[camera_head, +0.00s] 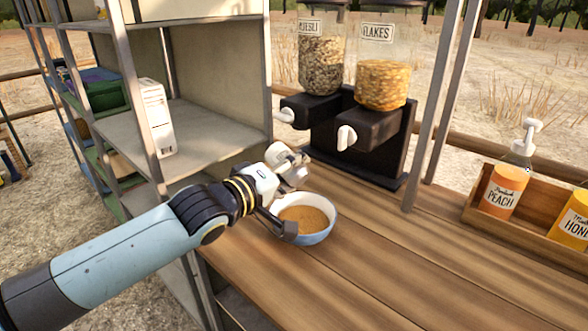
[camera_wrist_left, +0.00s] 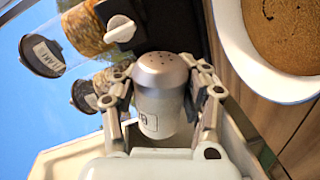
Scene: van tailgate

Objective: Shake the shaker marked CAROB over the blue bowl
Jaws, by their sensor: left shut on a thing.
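The shaker (camera_wrist_left: 162,75) has a silver domed cap with small holes and a pale body. Its label is only partly visible and I cannot read it. My left gripper (camera_wrist_left: 160,98) is shut around the shaker's body, one finger on each side. My right gripper is not in view.
A black dispenser stand (camera_head: 375,160) with muesli and flakes jars is behind the bowl. Grey shelving (camera_head: 215,130) is close on the left. A wooden crate (camera_head: 480,212) with orange and yellow bottles is at right. The front counter (camera_head: 400,275) is clear.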

